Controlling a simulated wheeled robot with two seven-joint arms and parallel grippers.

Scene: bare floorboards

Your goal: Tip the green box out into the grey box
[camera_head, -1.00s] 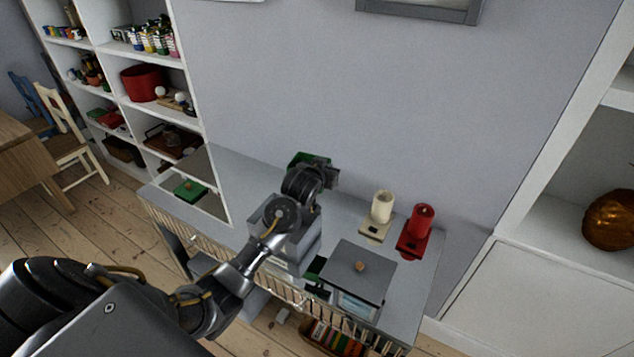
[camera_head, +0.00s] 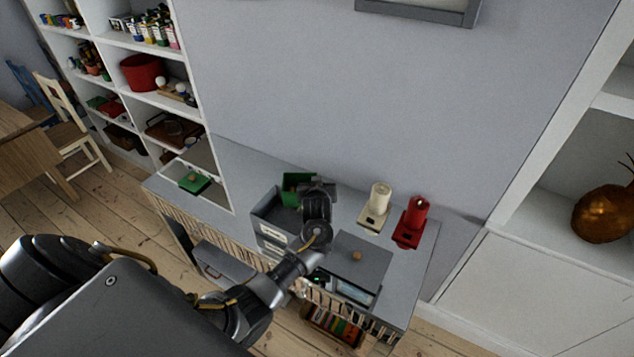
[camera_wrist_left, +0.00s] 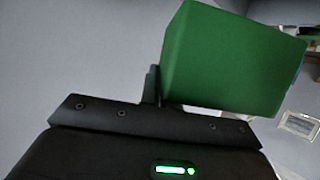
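The green box (camera_head: 291,183) is at the far side of the grey box in the head view, partly hidden by my left gripper. It looks tilted, and its contents cannot be made out. In the left wrist view the green box (camera_wrist_left: 232,60) fills the upper right, against a dark finger. My left gripper (camera_head: 314,187) appears shut on the green box's wall. The open grey box (camera_head: 270,234) stands on the grey table just in front and below. Its inside is partly visible, with no clear contents. My right gripper is not in view.
A green lid (camera_head: 194,182) lies on a pale tray at the table's left. A cream candle-like object (camera_head: 378,199) and a red one (camera_head: 412,219) stand at the back right.

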